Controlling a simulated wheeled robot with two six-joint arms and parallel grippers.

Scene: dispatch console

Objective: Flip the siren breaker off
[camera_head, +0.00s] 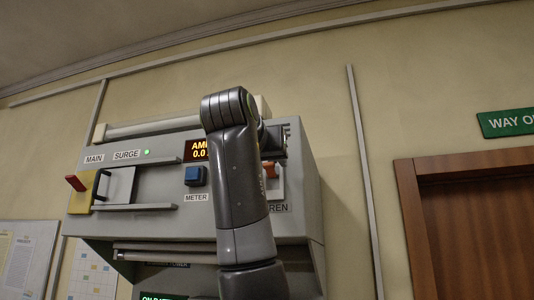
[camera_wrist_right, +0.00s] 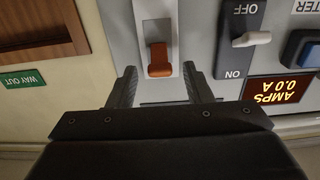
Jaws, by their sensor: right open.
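The siren breaker (camera_head: 270,169) is an orange-red toggle on a pale plate at the right of the grey console, above a label partly hidden by my arm that ends in "REN". In the right wrist view, which is upside down, the toggle (camera_wrist_right: 158,62) lies toward the lower end of its plate, which is the upper end in the room. My right gripper (camera_wrist_right: 160,76) is open, its fingers on either side just short of the toggle, with nothing between them visibly gripped. In the head view the right gripper (camera_head: 276,142) is partly hidden behind its own arm. My left gripper is out of view.
Beside the breaker are a lever switch (camera_wrist_right: 250,40) marked OFF and ON, the amber AMPS display (camera_wrist_right: 278,90) and the blue METER button (camera_head: 195,175). A red-handled MAIN switch (camera_head: 77,183) is at the left. A wooden door (camera_head: 480,215) stands right of the console.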

